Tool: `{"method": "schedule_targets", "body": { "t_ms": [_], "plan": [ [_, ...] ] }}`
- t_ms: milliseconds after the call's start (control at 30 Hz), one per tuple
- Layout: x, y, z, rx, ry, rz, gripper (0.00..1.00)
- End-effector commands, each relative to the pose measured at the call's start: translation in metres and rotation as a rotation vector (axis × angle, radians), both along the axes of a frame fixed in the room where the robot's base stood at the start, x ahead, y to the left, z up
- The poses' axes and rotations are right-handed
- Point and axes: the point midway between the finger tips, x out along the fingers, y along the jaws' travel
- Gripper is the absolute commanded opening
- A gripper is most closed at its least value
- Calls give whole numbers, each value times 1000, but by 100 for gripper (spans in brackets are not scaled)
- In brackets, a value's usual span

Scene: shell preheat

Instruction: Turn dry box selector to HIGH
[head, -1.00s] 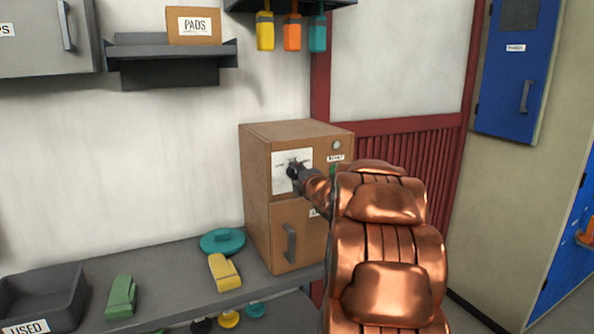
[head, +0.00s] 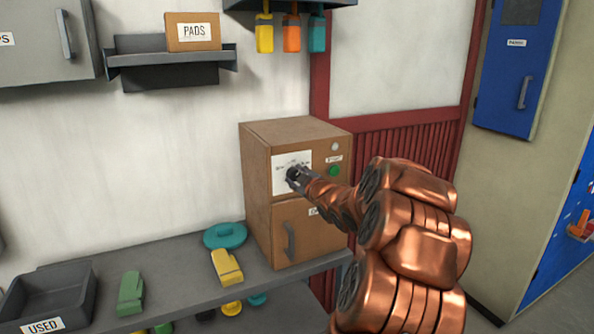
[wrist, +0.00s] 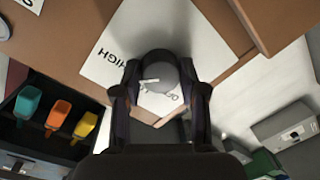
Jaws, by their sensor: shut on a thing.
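The dry box (head: 258,205) is a brown cabinet on the grey bench, with a white dial plate (head: 281,186) on its upper front. In the wrist view the plate (wrist: 105,75) reads HIGH on the left, with another label partly hidden between the fingers. The selector knob (wrist: 160,68) is dark grey and round, with a short white mark near its edge. My gripper (wrist: 162,92) is shut on the knob, one finger on each side. In the head view my gripper (head: 298,178) covers most of the knob, so its setting cannot be told there.
A green button (head: 334,171) and a pale round lamp (head: 335,147) sit right of the plate. The door handle (head: 289,241) is below.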

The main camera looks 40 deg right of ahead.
Motion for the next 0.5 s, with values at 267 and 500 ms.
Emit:
{"method": "schedule_targets", "body": {
  "t_ms": [267,500],
  "plan": [
    [0,0,2,183,-64,0,7],
    [0,-1,1,272,-97,-1,7]
  ]
}}
